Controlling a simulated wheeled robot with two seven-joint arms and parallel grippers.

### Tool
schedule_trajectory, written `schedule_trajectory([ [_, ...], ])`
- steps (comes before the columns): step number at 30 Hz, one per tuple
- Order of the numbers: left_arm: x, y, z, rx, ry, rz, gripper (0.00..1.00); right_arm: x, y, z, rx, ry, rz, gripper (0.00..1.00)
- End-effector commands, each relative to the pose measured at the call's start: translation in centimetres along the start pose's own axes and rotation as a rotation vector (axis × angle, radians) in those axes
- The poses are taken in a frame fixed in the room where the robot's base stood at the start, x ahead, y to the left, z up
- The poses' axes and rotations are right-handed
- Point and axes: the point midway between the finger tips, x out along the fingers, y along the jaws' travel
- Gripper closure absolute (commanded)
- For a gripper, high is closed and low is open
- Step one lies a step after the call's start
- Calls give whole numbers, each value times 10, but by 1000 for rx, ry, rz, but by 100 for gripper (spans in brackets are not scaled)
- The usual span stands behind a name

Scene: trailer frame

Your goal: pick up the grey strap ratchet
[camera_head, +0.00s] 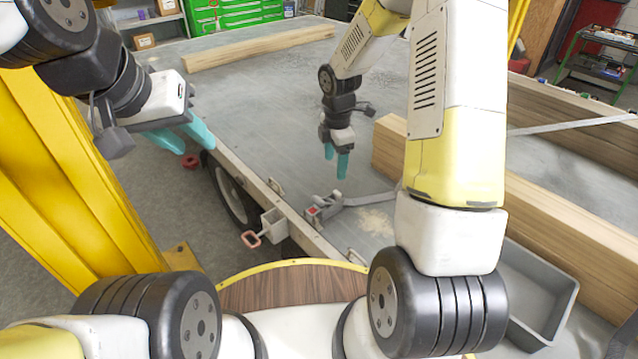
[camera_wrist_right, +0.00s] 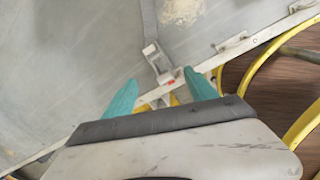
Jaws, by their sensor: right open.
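The grey strap ratchet (camera_head: 324,206), with a small red part, lies at the near edge of the trailer bed (camera_head: 262,110). Its grey strap (camera_head: 370,199) runs right along the bed. My right gripper (camera_head: 336,167) is open and empty, pointing down above the bed, beyond the ratchet in the head view. In the right wrist view the ratchet (camera_wrist_right: 158,66) shows between the two teal fingers (camera_wrist_right: 160,78), apart from them. My left gripper (camera_head: 198,150) hangs left of the trailer, away from the ratchet, with its teal fingers apart and nothing between them.
Wooden beams (camera_head: 560,218) lie along the right of the bed; another plank (camera_head: 260,47) lies at the back. A grey bin (camera_head: 535,285) is at lower right. A yellow post (camera_head: 70,180) stands by my left arm. Pale dust (camera_head: 374,222) lies near the ratchet.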

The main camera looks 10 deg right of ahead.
Motion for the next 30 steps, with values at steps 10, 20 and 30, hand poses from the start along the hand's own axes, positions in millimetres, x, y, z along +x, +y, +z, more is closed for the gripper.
schedule_trajectory([
  [10, 0, 0, 0, 0, 0, 0, 64, 92, 7, -13, -340, 41, -75, 34],
  [20, 0, 0, 0, 0, 0, 0, 64, 127, 4, -14, -347, 42, -77, 34],
  [30, 0, 0, 0, 0, 0, 0, 64, 169, 0, -14, -346, 42, -75, 34],
])
